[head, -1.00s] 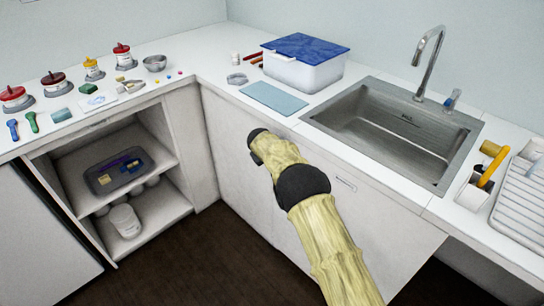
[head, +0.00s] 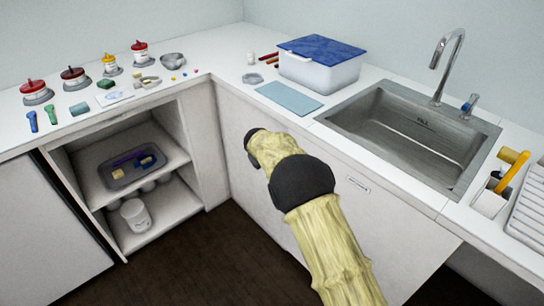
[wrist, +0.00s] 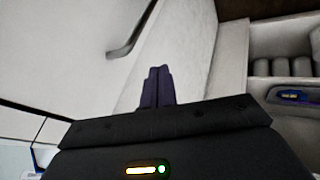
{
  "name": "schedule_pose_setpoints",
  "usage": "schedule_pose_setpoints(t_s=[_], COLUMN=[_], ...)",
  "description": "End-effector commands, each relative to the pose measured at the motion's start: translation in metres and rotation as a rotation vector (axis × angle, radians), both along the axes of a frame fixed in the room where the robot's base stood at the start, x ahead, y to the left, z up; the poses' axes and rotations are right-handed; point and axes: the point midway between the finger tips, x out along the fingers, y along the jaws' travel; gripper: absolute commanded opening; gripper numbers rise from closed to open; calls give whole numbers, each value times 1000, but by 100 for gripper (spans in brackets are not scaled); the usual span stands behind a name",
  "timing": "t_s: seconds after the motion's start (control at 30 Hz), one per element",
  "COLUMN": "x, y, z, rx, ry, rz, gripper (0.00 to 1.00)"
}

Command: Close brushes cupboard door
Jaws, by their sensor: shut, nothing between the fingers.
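A cupboard (head: 127,230) with its front open stands under the left counter. Its upper shelf bears a grey tray (head: 118,183) with purple and yellow items. A pale panel (head: 45,225) with a dark edge lies left of the opening; I cannot tell whether it is the door. The wrist view shows a large white panel (wrist: 60,50) with a dark curved handle (wrist: 133,30) on the left and the shelves at right. My gripper (wrist: 157,70) is shut and empty, below the handle in that picture. In the head view, my arm hides its fingers.
A white labelled front (head: 395,215) runs under the sink (head: 415,135), behind my arm. White jars (head: 135,214) stand on the cupboard's lower shelf. Paint pots and tools line the left counter (head: 190,90). The dark floor (head: 200,255) before the cupboard is clear.

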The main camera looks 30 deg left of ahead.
Motion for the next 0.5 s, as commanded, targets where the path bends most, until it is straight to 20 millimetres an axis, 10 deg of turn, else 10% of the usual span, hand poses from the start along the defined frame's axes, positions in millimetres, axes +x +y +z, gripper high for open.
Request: schedule_pose_setpoints(t_s=[0.5], x=[-23], y=[-17], z=[40], rx=[-1], ry=[2], rz=[-14], gripper=[0])
